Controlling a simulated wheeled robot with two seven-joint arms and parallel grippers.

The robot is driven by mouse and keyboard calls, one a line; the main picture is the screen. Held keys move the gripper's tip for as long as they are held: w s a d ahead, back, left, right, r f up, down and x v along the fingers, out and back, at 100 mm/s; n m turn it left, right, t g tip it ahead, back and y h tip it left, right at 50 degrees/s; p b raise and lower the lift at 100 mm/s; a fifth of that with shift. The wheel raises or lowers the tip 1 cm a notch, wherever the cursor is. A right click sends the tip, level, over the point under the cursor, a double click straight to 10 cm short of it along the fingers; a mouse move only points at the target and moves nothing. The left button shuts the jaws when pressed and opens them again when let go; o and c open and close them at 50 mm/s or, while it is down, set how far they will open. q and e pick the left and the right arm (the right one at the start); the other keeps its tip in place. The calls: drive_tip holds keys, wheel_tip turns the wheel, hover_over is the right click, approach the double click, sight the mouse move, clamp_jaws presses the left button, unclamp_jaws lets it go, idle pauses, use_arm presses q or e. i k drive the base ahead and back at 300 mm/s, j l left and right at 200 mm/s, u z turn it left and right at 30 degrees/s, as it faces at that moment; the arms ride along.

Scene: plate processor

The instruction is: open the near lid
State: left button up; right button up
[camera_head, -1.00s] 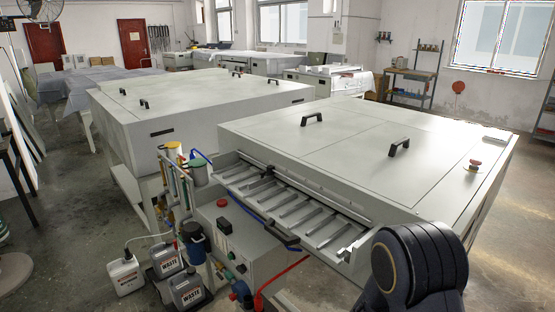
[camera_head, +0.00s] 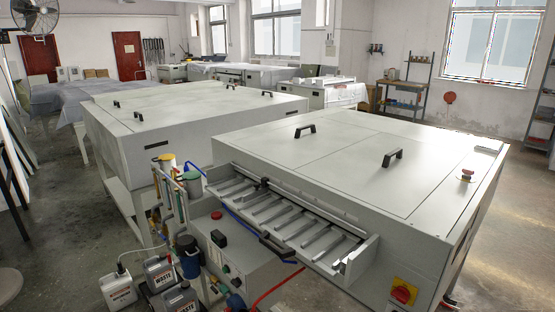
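The near plate processor (camera_head: 425,235) is a large light-grey cabinet filling the right half of the head view. Its near lid (camera_head: 340,170) is a flat panel on top, lying closed and flush with the cabinet. Two black bar handles stand on the top: one at the back left (camera_head: 305,131) and one nearer the front right (camera_head: 393,157). Neither of my grippers shows in the view, so I cannot see whether they are open or shut. Nothing touches the lid or its handles.
A slatted feed tray (camera_head: 285,213) juts from the machine's front. A red emergency button (camera_head: 467,174) stands on top at right; a red-yellow switch (camera_head: 403,292) is on the front. Waste canisters (camera_head: 160,272) stand on the floor at left. A second grey machine (camera_head: 200,135) stands behind.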

sight(394, 175)
drive_tip(key=i+j+z, duration=0.3)
drive_tip(key=i+j, duration=0.35)
drive_tip(key=i, duration=0.15)
